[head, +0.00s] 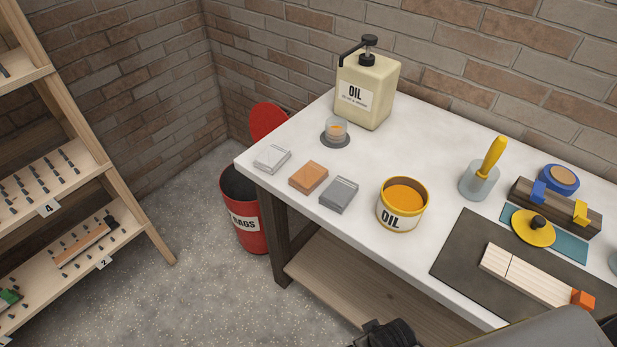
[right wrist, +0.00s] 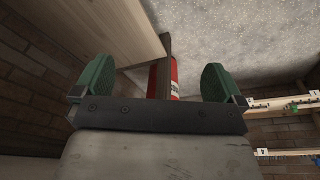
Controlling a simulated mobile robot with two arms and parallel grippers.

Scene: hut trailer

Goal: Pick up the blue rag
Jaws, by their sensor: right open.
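No plainly blue rag shows. A teal sheet (head: 574,246) lies under a yellow disc at the right. A red bin (head: 247,222) labelled RAGS stands on the floor by the bench's left end; its inside looks dark. My right gripper (right wrist: 155,84) is open and empty in its wrist view, with the red bin (right wrist: 174,76) farther off beyond its fingers. My left gripper is out of view.
A wooden shelf rack (head: 110,165) is at left. Speckled floor (head: 200,260) lies clear between rack and bench.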

